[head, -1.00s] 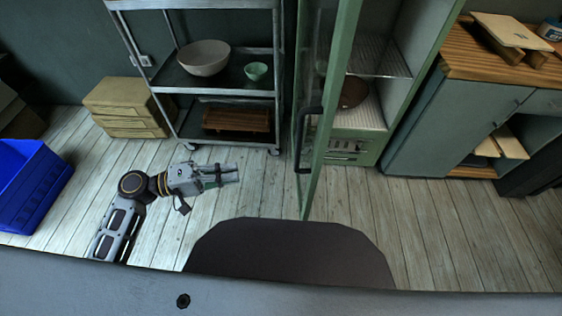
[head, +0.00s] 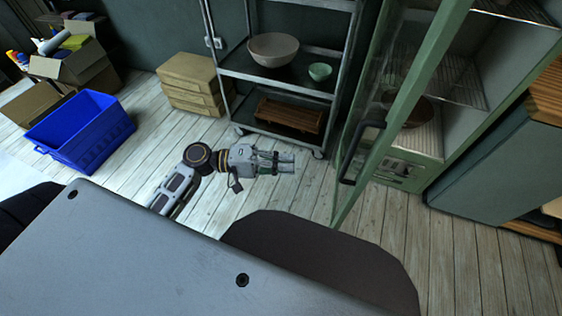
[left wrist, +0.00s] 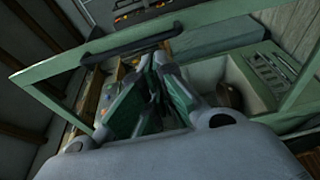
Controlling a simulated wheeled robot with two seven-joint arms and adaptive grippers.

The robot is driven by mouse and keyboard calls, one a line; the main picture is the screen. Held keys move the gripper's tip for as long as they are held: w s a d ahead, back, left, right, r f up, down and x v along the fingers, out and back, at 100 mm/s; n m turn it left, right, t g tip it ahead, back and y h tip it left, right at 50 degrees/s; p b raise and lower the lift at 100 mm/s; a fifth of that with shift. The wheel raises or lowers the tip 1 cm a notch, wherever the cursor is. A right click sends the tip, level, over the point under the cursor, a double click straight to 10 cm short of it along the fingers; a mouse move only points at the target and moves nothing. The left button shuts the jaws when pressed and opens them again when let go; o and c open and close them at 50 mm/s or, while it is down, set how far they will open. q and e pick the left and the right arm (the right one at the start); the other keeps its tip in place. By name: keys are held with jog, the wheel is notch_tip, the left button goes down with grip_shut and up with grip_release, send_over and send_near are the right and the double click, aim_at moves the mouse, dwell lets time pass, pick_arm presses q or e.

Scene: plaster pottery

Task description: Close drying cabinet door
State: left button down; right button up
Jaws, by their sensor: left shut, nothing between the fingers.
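The green drying cabinet (head: 500,110) stands at the right of the head view. Its glass door (head: 405,100) has a green frame and stands open, swung out toward me. A dark bar handle (head: 358,150) is on the door's free edge; the handle also shows in the left wrist view (left wrist: 130,45). My left gripper (head: 290,162) is shut and empty, to the left of the door and apart from it in the head view. The left wrist view shows its fingers (left wrist: 150,85) pointing toward the framed door. My right gripper is not in view.
A metal shelf rack (head: 285,80) with bowls stands left of the cabinet. Stacked tan boxes (head: 190,85) and a blue crate (head: 80,130) are farther left. A grey-green workbench (head: 490,165) stands right of the cabinet. Wooden floor is clear around my left gripper.

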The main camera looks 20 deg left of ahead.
pick_arm(q)
jog(key=x, duration=1.1)
jog(key=shift+d, duration=0.15)
jog(key=shift+d+f, duration=0.1)
jog(key=shift+d, duration=0.1)
